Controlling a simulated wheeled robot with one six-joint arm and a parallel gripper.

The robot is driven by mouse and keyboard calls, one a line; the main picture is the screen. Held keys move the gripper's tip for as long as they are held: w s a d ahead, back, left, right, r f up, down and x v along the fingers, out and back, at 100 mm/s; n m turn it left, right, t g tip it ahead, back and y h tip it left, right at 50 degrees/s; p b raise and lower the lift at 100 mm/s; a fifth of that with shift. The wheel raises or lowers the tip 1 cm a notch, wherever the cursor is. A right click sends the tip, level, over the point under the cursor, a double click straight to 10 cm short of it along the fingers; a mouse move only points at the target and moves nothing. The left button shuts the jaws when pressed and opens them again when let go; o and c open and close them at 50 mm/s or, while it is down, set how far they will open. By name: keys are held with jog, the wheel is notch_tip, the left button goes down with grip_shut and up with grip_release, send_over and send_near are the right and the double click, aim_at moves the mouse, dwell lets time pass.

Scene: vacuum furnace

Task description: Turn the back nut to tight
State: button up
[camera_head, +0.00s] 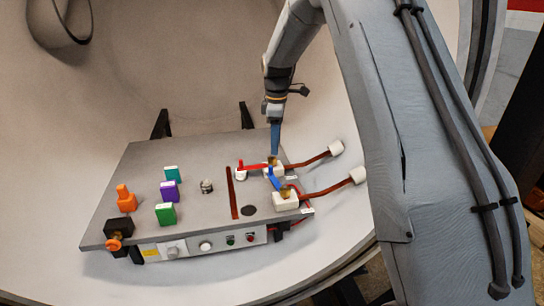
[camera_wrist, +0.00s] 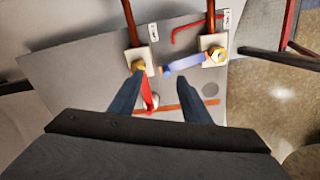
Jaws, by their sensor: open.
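The back nut (camera_head: 272,160) is brass, on a white block with a red handle (camera_head: 253,167) pointing left across the panel. In the wrist view the back nut (camera_wrist: 138,67) is at upper left, and its red handle (camera_wrist: 148,92) points down the picture. My gripper (camera_head: 274,153) is over the back block; in the wrist view its open fingers (camera_wrist: 160,77) stand either side of the red handle, the left tip close to the nut. Contact cannot be told. The front nut (camera_wrist: 217,55) carries a blue handle (camera_wrist: 185,63) whose end lies near the right fingertip.
The grey panel (camera_head: 150,215) holds orange, teal, purple and green blocks on its left, apart from my gripper. Copper-red rods (camera_head: 305,161) run right from the white blocks. A red bent rod (camera_wrist: 190,28) is beyond the handles. The curved chamber wall (camera_head: 200,70) surrounds the panel.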

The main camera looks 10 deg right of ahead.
aim_at(272, 157)
jog(key=w+n, duration=0.1)
jog(key=w+f+n, duration=0.1)
jog(key=w, duration=0.1)
jog(key=w+n, duration=0.1)
jog(key=w, duration=0.1)
jog(key=shift+w+f+n+g, duration=0.25)
jog(key=shift+f+n+g, duration=0.05)
jog(key=shift+f, duration=0.1)
jog(key=shift+f+p, duration=1.6)
jog(key=shift+f, duration=2.25)
jog(key=shift+c, duration=0.5)
jog(key=c, duration=0.9)
jog(key=shift+w, duration=0.1)
jog(key=shift+c, duration=0.2)
